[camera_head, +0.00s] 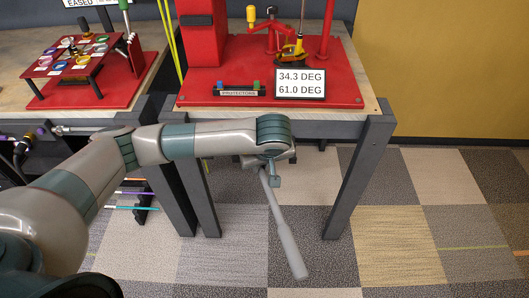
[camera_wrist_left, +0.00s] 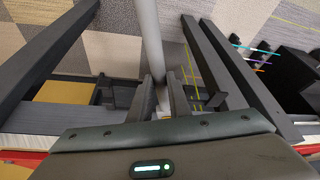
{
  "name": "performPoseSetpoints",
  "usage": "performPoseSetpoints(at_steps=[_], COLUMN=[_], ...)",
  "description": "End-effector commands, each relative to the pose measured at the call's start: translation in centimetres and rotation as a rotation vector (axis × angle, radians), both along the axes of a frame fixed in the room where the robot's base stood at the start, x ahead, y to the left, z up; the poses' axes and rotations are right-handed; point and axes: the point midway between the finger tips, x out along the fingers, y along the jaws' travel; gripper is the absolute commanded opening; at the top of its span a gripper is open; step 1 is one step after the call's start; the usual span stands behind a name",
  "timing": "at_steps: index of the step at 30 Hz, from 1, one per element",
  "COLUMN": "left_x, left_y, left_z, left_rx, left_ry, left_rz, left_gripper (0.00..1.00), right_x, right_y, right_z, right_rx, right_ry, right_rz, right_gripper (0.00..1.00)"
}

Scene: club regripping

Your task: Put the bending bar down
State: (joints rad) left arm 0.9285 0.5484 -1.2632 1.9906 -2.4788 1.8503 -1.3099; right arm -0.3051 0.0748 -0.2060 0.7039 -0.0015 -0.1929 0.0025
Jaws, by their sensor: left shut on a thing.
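The bending bar (camera_head: 285,235) is a long grey rod with a thicker grip at its lower end. It hangs slanted down and to the right in the head view, in front of the bench and over the carpet. My left gripper (camera_head: 264,166) is shut on its upper end, just below the front edge of the bench. In the left wrist view the bar (camera_wrist_left: 151,38) runs up from between the fingers of my left gripper (camera_wrist_left: 162,98). The jaws partly hide the held end. My right gripper is out of view.
The bench (camera_head: 374,108) carries a red base (camera_head: 340,73) with a bending machine and a display (camera_head: 300,84) reading 34.3 DEG and 61.0 DEG. A second bench with a red rack (camera_head: 105,90) stands at left. Bench legs (camera_head: 358,175) flank the bar. Open carpet lies right.

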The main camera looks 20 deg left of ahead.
Motion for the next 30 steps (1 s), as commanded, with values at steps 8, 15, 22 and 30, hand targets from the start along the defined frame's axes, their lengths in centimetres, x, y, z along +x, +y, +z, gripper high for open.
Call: performPoseSetpoints(at_steps=[8,15,22,30], left_x=[2.9,5.4,6.9,7.3], left_y=[-2.1,-4.5,-6.6,-7.7], left_z=[1.6,4.4,7.5,9.1], left_rx=[0.003,0.007,0.011,0.012], left_ry=[-0.006,-0.009,-0.007,-0.005], left_rz=[0.342,0.743,1.078,1.243], left_gripper=[0.0,0.0,0.0,0.0], right_x=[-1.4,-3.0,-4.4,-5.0], right_y=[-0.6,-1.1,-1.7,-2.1], right_z=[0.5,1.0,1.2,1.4], right_rx=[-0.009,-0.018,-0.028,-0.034], right_ry=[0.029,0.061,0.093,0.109], right_rz=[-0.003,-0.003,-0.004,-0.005], right_gripper=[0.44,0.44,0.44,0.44])
